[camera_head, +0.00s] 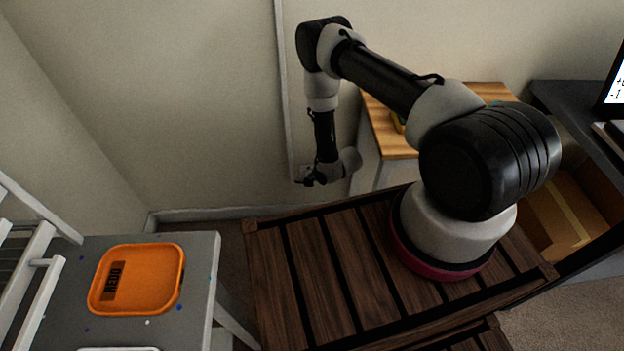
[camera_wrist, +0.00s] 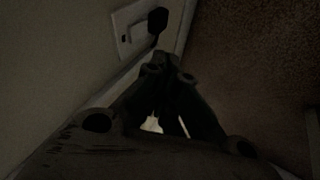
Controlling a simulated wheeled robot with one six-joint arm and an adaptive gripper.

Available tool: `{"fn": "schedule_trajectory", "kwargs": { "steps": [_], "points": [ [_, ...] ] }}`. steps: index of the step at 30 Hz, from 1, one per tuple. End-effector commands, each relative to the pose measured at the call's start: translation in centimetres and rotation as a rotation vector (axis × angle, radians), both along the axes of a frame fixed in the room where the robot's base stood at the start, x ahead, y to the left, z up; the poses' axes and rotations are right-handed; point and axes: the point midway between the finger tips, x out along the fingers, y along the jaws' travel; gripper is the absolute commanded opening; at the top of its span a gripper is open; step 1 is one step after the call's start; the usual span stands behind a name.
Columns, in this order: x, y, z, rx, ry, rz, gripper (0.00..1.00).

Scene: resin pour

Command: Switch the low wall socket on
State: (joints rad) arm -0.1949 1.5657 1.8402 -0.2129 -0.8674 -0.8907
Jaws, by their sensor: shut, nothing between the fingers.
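The wall socket (camera_wrist: 133,32) is a pale plate on the wall in the upper part of the wrist view, with a black plug (camera_wrist: 157,20) at its right side. The picture is dark and I cannot tell the position of its switch. My gripper (camera_wrist: 167,64) is shut and empty, with its fingertips just below and to the right of the socket and apparently apart from it. In the head view my gripper (camera_head: 308,180) hangs low by the back wall, at the foot of a pale vertical strip.
A slatted dark wooden surface (camera_head: 307,266) lies in front of the wall. An orange tray (camera_head: 140,279) sits on a grey table (camera_head: 205,262) at the left. A wood-topped cabinet (camera_head: 390,140) stands right of my gripper. An open cardboard box (camera_head: 566,222) is farther right.

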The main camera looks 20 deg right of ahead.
Motion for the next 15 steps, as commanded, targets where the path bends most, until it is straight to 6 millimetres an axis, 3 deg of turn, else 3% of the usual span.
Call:
{"fn": "schedule_trajectory", "kwargs": {
  "steps": [6,15],
  "points": [
    [-1.0,-0.6,1.6,0.001,0.0,-0.001,0.0],
    [-1.1,-0.6,1.8,0.001,0.0,-0.001,0.0]
  ]
}}
